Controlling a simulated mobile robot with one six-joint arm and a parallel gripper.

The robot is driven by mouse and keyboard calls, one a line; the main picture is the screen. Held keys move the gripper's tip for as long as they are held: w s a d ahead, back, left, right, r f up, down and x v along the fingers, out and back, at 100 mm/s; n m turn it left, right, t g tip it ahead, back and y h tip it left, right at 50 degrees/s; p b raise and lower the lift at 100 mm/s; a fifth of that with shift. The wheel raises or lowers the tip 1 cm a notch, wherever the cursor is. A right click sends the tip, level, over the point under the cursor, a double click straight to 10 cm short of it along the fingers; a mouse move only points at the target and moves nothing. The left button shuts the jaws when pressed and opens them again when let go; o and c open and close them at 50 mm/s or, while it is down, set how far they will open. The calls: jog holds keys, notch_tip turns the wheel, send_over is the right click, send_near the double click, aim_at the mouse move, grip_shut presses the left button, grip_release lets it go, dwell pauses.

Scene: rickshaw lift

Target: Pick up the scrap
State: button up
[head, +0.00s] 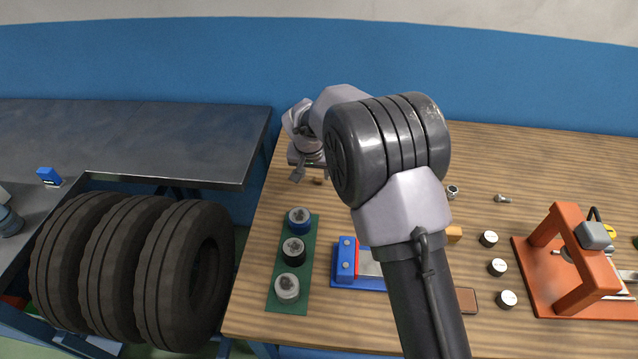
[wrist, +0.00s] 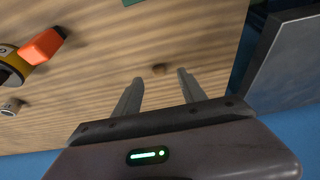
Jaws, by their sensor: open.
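A small brown piece, which looks like the scrap (wrist: 158,70), lies on the wooden table in the wrist view. It sits just beyond the fingertips, roughly in line with the gap between them. In the head view the same small scrap (head: 318,181) shows near the table's back left, beside my gripper (head: 309,172). My gripper is open and empty; both fingers show apart in the wrist view (wrist: 160,78). My arm hides part of the table in the head view.
A green mat (head: 305,252) holds several round knobs. A blue fixture (head: 346,262) and an orange press (head: 570,262) stand on the table. A yellow and orange object (wrist: 32,52) and a metal nut (wrist: 11,106) lie left in the wrist view. A grey bench (head: 150,135) stands left.

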aim_at(318, 179)
jog(key=x, duration=0.2)
jog(key=b+x, duration=0.1)
jog(key=x, duration=0.1)
jog(key=b+x, duration=0.1)
jog(key=shift+w+d+f, duration=0.2)
jog(key=shift+w+d, duration=0.05)
jog(key=shift+w, duration=0.25)
jog(key=shift+r, duration=0.1)
jog(key=shift+c, duration=0.4)
grip_shut()
